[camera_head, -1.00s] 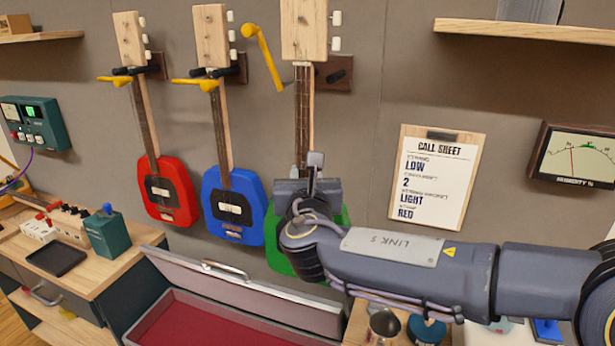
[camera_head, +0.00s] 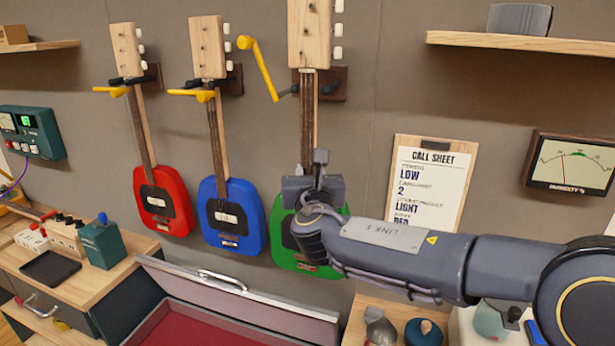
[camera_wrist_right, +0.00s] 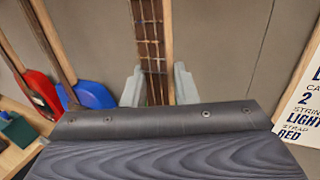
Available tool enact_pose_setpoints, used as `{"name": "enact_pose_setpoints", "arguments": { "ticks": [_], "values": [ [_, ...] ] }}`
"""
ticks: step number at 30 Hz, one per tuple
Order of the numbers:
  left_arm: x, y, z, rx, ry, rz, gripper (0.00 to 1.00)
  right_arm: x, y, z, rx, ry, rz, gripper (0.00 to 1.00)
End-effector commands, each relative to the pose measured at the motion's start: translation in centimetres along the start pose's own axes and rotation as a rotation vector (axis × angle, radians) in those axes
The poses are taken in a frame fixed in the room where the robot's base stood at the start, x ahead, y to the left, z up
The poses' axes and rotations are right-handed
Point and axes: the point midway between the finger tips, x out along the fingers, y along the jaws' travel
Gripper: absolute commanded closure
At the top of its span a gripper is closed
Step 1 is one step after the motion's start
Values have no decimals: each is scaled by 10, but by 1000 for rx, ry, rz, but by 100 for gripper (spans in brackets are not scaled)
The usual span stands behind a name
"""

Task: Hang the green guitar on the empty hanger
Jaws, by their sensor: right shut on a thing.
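The green guitar (camera_head: 289,262) hangs upright in my right gripper (camera_head: 314,184), which is shut on its neck and covers part of its body. In the right wrist view, the neck (camera_wrist_right: 151,42) stands between the two pale fingers (camera_wrist_right: 158,86). The guitar's pale wooden headstock (camera_head: 309,35) is in front of the third hanger (camera_head: 334,83), a dark wooden block with dark prongs. The hanger's yellow lever (camera_head: 260,68) is swung up to the left. My left gripper is not in view.
A red guitar (camera_head: 163,203) and a blue guitar (camera_head: 231,215) hang to the left, their yellow levers across their necks. A call sheet (camera_head: 430,185) is on the wall at right. An open case (camera_head: 240,300) with red lining lies below. A shelf (camera_head: 520,43) is at upper right.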

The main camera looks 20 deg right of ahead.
Motion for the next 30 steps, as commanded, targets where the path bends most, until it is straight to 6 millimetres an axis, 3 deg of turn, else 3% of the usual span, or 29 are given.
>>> {"name": "enact_pose_setpoints", "arguments": {
  "ticks": [18,30],
  "values": [
    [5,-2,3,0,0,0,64,32,-14,4,2,-11,-4,100],
    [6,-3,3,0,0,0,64,41,-18,4,2,-11,-2,100]
  ]
}}
